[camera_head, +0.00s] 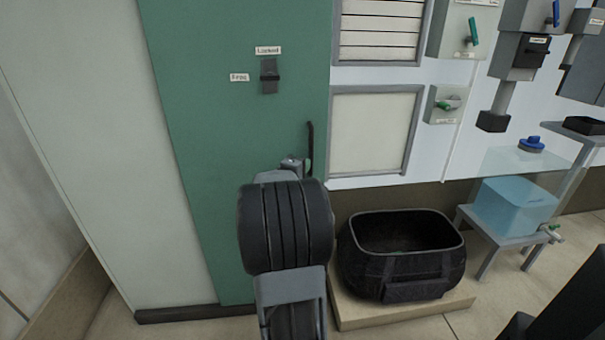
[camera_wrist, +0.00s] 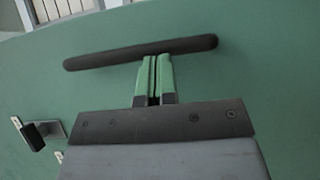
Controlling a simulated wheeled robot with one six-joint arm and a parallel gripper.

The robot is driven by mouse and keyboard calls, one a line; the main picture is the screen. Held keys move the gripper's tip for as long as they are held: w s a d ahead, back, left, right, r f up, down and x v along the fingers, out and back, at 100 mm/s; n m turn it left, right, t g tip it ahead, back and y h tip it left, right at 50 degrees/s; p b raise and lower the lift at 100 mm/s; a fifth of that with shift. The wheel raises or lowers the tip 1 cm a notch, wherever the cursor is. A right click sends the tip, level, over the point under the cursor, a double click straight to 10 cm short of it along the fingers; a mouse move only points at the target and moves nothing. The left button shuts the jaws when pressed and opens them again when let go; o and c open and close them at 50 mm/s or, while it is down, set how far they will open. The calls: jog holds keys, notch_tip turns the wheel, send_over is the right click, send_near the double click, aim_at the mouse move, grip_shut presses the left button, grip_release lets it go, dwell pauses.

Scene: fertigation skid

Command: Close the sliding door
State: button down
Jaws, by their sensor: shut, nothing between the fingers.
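The green sliding door (camera_head: 215,160) stands upright in the head view, with a pale panel to its left and a white wall to its right. Its dark bar handle (camera_head: 310,145) is near the door's right edge. In the wrist view the handle (camera_wrist: 100,58) runs across the picture just beyond the fingertips. My gripper (camera_wrist: 155,62) has its green-tipped fingers together with nothing between them. The fingertips are close to the middle of the handle; I cannot tell whether they touch it. In the head view my arm hides most of my gripper and part of the door.
A dark latch (camera_head: 269,76) with "Locked" and "Free" labels is on the door. A black open bag (camera_head: 400,280) sits on a low plinth (camera_head: 440,308) right of my arm. A stand (camera_head: 500,240) holds a blue translucent tank (camera_head: 513,207) at the right.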

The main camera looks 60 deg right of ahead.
jog(key=shift+s+d+r, duration=0.1)
jog(key=shift+s, duration=0.1)
dwell(0.3)
jog(key=shift+w, duration=0.1)
jog(key=a, duration=1.3)
jog(key=shift+w+a, duration=0.2)
jog(key=shift+w, duration=0.25)
jog(key=s+a+r+y+p, duration=0.2)
jog(key=a+r+y+p, duration=0.3)
jog(key=a+p, duration=0.4)
jog(key=s+a+r+m+y+p, duration=0.1)
jog(key=s+a+r+y+p, duration=0.1)
jog(key=a+r+y+p, duration=0.4)
jog(key=s+a+r+y+p, duration=0.2)
jog(key=a+r+y+p, duration=0.4)
jog(key=a+p, duration=0.6)
jog(key=a+y, duration=0.1)
jog(key=a, duration=0.4)
jog(key=shift+m+t, duration=0.3)
jog(key=shift+t, duration=0.1)
